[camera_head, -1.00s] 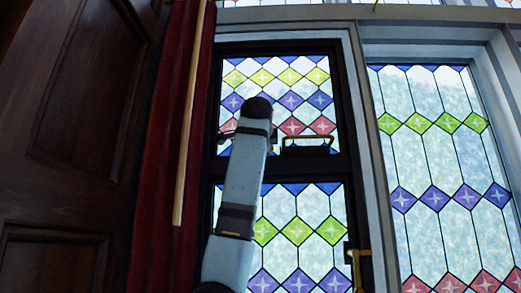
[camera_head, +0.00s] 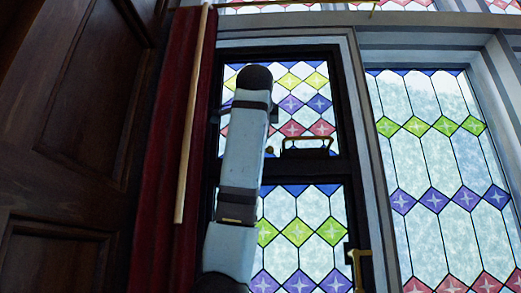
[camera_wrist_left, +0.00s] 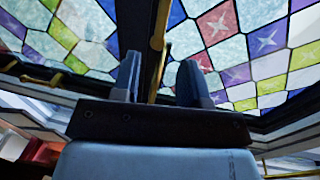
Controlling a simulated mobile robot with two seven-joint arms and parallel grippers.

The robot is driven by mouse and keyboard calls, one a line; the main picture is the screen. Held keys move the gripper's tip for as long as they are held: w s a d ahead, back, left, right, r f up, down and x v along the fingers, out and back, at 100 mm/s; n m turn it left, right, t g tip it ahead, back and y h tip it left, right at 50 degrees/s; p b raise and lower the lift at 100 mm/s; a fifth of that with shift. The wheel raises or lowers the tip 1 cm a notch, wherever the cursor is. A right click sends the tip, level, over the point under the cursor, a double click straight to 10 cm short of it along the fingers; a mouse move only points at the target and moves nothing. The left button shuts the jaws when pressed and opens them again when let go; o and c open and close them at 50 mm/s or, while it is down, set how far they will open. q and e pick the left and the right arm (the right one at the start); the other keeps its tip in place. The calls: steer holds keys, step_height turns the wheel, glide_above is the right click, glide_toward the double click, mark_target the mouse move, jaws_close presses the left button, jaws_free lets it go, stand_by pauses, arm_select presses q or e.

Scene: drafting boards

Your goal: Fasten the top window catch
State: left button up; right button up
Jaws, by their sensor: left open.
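My left gripper (camera_wrist_left: 160,62) is open, with two blue-grey fingers spread apart in the left wrist view. A brass lever-shaped catch (camera_wrist_left: 157,38) on a dark window bar shows beyond and between the fingertips; I cannot tell the gap or whether they touch. In the head view my left arm rises in front of the upper dark-framed window (camera_head: 333,95) and hides most of the gripper. I cannot tell which fitting the wrist view shows.
A second brass handle (camera_head: 358,262) is at the lower window's right edge. A red curtain (camera_head: 160,170) with a wooden pole (camera_head: 188,130) hangs at left, beside dark wood panelling (camera_head: 75,110). Another stained-glass window (camera_head: 440,160) stands at right.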

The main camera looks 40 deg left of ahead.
arm_select(q)
steer(key=v, duration=0.4)
steer(key=shift+b, duration=0.3)
